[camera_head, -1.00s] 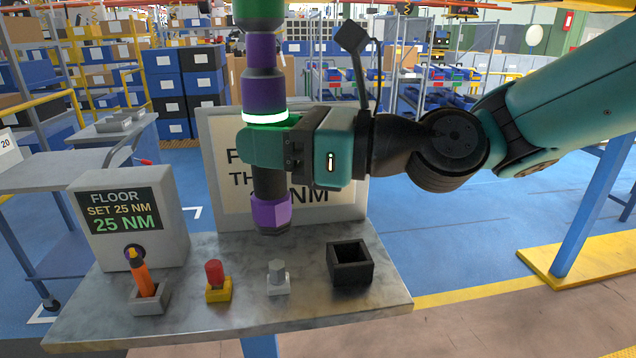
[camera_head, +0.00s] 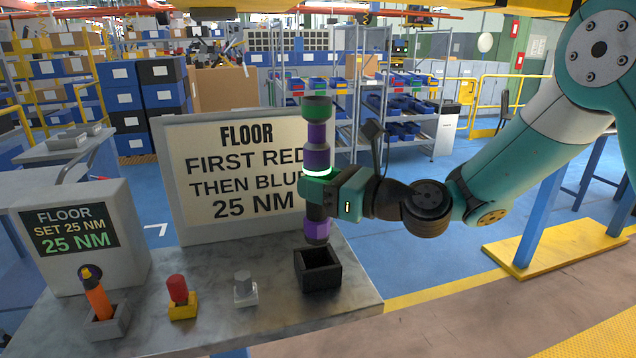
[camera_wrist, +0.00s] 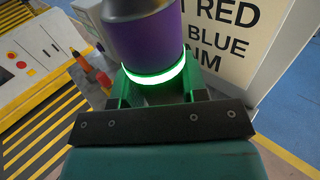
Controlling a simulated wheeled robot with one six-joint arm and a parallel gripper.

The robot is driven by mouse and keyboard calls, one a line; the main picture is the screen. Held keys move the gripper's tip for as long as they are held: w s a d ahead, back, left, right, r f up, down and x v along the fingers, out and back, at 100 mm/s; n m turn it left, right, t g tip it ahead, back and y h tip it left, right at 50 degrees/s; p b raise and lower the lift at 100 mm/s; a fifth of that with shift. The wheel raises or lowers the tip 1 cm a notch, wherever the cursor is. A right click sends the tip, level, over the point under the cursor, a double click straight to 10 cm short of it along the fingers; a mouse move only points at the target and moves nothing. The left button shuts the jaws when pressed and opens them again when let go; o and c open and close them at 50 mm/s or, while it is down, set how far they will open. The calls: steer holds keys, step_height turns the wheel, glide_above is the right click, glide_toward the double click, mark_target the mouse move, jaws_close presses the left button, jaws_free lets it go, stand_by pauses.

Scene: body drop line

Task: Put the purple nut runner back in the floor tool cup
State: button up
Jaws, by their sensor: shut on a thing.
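The purple nut runner (camera_head: 317,158) is upright in my gripper (camera_head: 318,185), with a green top, a lit white ring and a purple lower end. My gripper is shut around its middle, just below the ring. In the wrist view the nut runner (camera_wrist: 145,35) fills the top centre, between the fingers (camera_wrist: 160,88). The floor tool cup, a black square open box (camera_head: 318,270), stands at the right of the grey bench top. The tool's lower end is right above the cup's back edge in the picture; I cannot tell the exact gap. The cup looks empty.
A torque display box (camera_head: 85,235) and a sign board (camera_head: 235,175) stand behind.

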steer(key=shift+r, duration=0.2)
steer(key=shift+f+b, duration=0.7)
steer(key=shift+f, duration=1)
steer(key=shift+p, duration=0.55)
